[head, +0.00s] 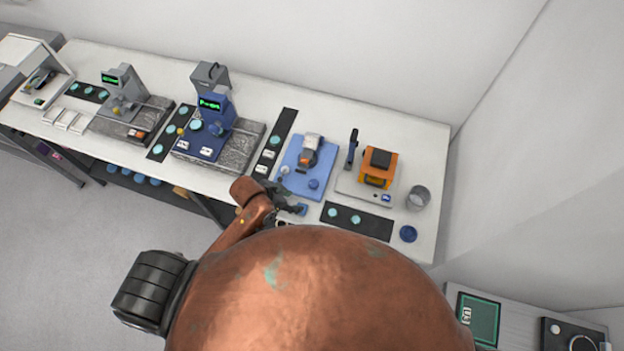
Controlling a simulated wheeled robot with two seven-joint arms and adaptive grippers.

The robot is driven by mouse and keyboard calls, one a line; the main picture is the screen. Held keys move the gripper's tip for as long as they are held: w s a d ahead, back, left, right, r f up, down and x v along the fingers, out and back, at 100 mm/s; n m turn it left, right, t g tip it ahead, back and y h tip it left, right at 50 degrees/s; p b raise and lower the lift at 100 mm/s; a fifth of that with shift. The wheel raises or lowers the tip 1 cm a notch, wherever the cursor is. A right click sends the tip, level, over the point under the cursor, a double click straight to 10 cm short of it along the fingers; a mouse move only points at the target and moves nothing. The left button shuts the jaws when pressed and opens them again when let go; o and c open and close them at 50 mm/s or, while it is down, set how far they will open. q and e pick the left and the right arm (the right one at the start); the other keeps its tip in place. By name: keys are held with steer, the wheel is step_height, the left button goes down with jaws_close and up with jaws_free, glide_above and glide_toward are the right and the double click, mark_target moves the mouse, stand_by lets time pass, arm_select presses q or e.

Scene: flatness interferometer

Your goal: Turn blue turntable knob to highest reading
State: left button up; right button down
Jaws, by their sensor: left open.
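A blue-based instrument (299,183) stands on the white bench right of centre, with a grey and orange part on top. A small round blue knob (314,184) shows near its front edge; its pointer or marks are too small to read. I cannot tell for sure that it is the turntable knob. My left gripper (294,207) is open at the bench's front edge, just in front of the blue base, and apart from the knob as far as I can see. Its fingers are small and partly hidden by my copper arm. My right gripper is out of view.
A blue instrument with a lit green display (210,104) stands on a grey stone slab to the left; its digits are unreadable. An orange device (378,168), a grey cup (418,197) and a blue disc (408,234) are at right. Black strips with teal discs (345,221) lie between.

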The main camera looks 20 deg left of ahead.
mark_target(314, 183)
arm_select(q)
steer(key=w+d+r+m+g+h, duration=0.2)
steer(key=w+d+m, duration=0.4)
steer(key=d+m, duration=0.1)
steer(key=w+a+r+m+g+y, duration=0.1)
steer(key=w+a+r+m+g, duration=0.1)
steer(key=w+a, duration=0.25)
steer(key=x, duration=0.2)
steer(key=p+x, duration=0.1)
steer(key=x, duration=0.1)
steer(key=a+p+x, duration=0.1)
steer(key=x, duration=0.1)
steer(key=shift+s+d+f, duration=0.1)
steer(key=shift+d+f, duration=0.1)
steer(key=shift+f, duration=0.25)
steer(key=shift+c, duration=0.3)
steer(key=c, duration=1.1)
